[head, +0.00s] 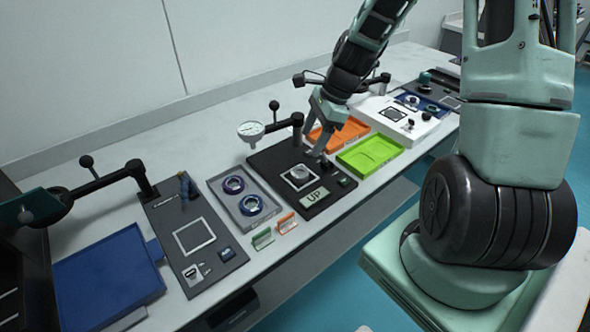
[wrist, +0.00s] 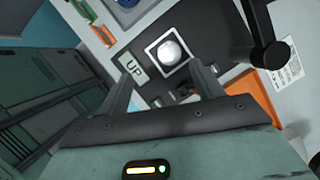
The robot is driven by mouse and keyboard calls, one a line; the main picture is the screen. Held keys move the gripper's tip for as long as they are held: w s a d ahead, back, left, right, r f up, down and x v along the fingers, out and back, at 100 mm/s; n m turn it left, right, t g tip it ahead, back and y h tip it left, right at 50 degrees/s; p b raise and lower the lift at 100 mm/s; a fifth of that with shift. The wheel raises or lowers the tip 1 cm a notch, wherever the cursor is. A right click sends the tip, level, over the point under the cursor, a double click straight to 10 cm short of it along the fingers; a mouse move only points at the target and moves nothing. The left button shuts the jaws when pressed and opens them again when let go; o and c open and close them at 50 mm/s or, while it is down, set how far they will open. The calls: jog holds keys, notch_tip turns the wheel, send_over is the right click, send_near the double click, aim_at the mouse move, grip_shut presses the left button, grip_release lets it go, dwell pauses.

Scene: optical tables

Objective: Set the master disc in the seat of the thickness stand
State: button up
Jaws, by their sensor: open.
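The thickness stand (head: 262,165) is a black base with a dial gauge (head: 250,130) on a dark post arm. A pale square frame (head: 286,183) on it surrounds a round silver piece (head: 299,174), which looks like the master disc lying in the seat. In the wrist view the silver piece (wrist: 170,52) shows inside the white frame; whether it is fully flat I cannot tell. My gripper (head: 317,153) is above the stand's rear right, close to the frame. Its two fingers (wrist: 163,75) are apart with nothing between them.
A display reading UP (head: 318,196) sits at the stand's front. A grey tray (head: 228,207) with two rings is at left. Orange (head: 350,130) and green (head: 370,154) trays are at right. The post arm (wrist: 272,50) stands beside my gripper.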

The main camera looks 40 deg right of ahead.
jog(key=s+a+r+n+g+h, duration=0.1)
jog(key=s+a+r+n, duration=0.1)
jog(key=s+a+n, duration=0.35)
jog(key=s+a+r+n, duration=0.2)
jog(key=a+r+n, duration=0.1)
jog(key=a+n, duration=0.55)
jog(key=s+a+r+n+g+h, duration=0.1)
jog(key=s+a+r+n, duration=0.1)
jog(key=s+a+n, duration=0.35)
jog(key=s+a+r+n+h, duration=0.1)
jog(key=s+a+r+n, duration=0.1)
jog(key=s+a+n, duration=0.4)
jog(key=s+n, duration=0.2)
jog(key=n, duration=0.2)
jog(key=shift+s+a+r+n, duration=0.15)
jog(key=shift+a+r+n, duration=0.05)
jog(key=shift+a+n, duration=0.15)
